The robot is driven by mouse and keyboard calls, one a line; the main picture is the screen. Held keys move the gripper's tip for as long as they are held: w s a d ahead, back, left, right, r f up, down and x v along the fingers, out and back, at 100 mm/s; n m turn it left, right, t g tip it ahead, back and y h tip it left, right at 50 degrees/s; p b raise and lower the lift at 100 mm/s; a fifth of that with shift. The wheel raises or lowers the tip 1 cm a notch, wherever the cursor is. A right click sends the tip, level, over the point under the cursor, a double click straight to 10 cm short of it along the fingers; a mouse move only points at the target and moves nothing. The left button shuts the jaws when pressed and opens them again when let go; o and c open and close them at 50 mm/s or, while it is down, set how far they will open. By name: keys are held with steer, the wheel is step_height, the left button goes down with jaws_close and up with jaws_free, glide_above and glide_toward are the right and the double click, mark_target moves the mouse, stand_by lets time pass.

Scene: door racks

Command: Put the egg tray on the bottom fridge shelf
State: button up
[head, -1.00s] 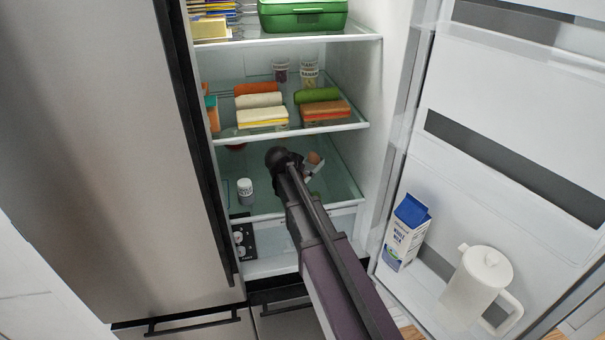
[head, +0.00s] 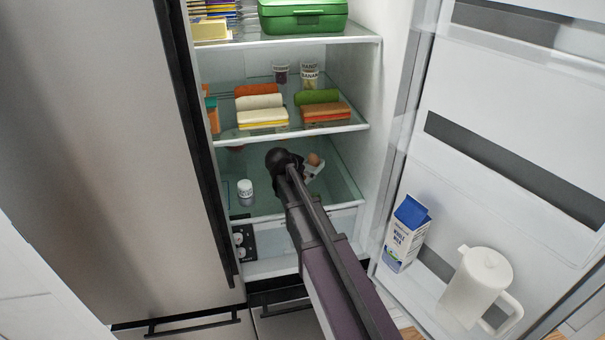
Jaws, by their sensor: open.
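The egg tray (head: 315,169) is a small pale tray with a brown egg (head: 314,159) in it. It sits on the glass lower fridge shelf (head: 262,203), toward the right, partly hidden behind my arm. My gripper (head: 284,161) is at the dark rounded end of my arm, just left of the tray. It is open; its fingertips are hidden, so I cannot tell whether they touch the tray.
A white bottle (head: 245,190) stands left on the same shelf. The shelf above (head: 350,126) holds sandwiches, rolls and cups. A black holder (head: 243,241) lies below. The open door (head: 480,190) on the right holds a milk carton (head: 405,232) and white jug (head: 478,285).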

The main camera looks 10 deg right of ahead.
steer(key=shift+s+a+r+p, duration=0.3)
steer(key=shift+r+p, duration=0.15)
steer(key=shift+r, duration=0.1)
steer(key=p+v, duration=0.2)
steer(key=v, duration=0.1)
steer(key=shift+s+a+r+p, duration=0.15)
steer(key=shift+s+r+p, duration=0.05)
steer(key=shift+r+p, duration=0.15)
steer(key=s+a, duration=0.8)
steer(key=shift+s+a+f, duration=0.2)
steer(key=shift+a, duration=0.1)
steer(key=shift+d, duration=0.1)
steer(key=s+d+f+n+g+y, duration=0.2)
steer(key=s+d+n+g+y, duration=0.1)
steer(key=s, duration=0.5)
steer(key=s+d+f+n+g+y, duration=0.3)
steer(key=s+d+n, duration=0.2)
steer(key=s, duration=0.3)
steer(key=shift+s+f+n, duration=0.2)
steer(key=shift+s+n, duration=0.1)
steer(key=shift+n, duration=0.2)
